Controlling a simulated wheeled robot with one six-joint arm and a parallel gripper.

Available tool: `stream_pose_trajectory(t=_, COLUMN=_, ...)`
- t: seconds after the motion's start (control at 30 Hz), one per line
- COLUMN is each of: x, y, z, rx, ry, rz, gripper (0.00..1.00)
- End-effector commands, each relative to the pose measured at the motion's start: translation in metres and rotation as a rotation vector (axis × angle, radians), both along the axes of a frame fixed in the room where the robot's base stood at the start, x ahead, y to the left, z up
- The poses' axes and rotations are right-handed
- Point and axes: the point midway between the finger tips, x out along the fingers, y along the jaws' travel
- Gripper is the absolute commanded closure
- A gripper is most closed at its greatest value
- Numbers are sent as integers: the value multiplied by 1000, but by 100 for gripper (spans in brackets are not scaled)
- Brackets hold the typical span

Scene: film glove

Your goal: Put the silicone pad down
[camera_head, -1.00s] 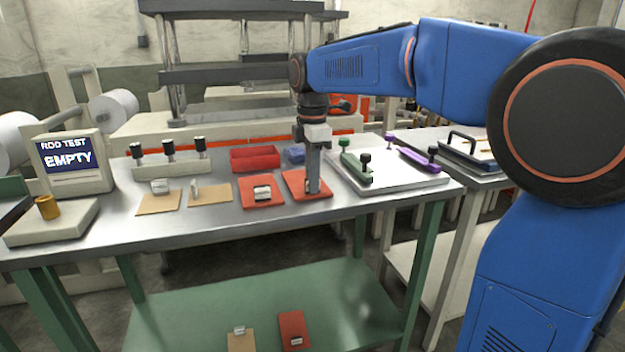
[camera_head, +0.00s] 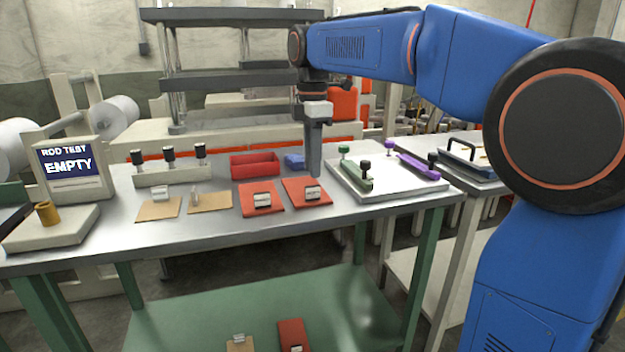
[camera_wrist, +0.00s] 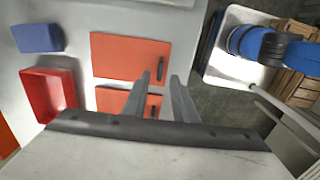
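Two orange-red pads lie flat side by side on the steel table, each with a small metal grip on top. The right pad (camera_head: 296,186) is just below and in front of my gripper (camera_head: 314,174); the left pad (camera_head: 248,203) lies beside it. In the wrist view the right pad is the upper one (camera_wrist: 120,50) and the left pad is the lower one (camera_wrist: 112,103), partly hidden by a finger. My gripper's fingers (camera_wrist: 160,78) are apart with nothing between them. They stand clear of the right pad's grip (camera_head: 312,192).
Behind the pads are a red tray (camera_head: 255,173) and a blue block (camera_head: 294,160). Tan pads (camera_head: 158,211) lie left. A white plate (camera_head: 400,191) with green and purple handles stands right. A tester (camera_head: 72,170) at far left reads EMPTY. More pads lie on the lower shelf.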

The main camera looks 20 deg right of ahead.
Motion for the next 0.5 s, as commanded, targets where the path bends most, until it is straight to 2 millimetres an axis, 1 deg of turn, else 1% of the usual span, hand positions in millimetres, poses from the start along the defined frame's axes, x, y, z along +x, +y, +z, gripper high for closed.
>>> stream_pose_trajectory(t=0.03, x=1, y=0, z=10, rx=0, ry=-3, rz=0, gripper=75)
stream_pose_trajectory(t=0.1, x=1, y=0, z=22, rx=0, ry=-2, rz=0, gripper=75)
stream_pose_trajectory(t=0.23, x=1, y=0, z=39, rx=0, ry=-1, rz=0, gripper=75)
stream_pose_trajectory(t=0.37, x=1, y=0, z=50, rx=0, ry=-1, rz=0, gripper=75)
stream_pose_trajectory(t=0.5, x=0, y=0, z=54, rx=0, ry=1, rz=0, gripper=75)
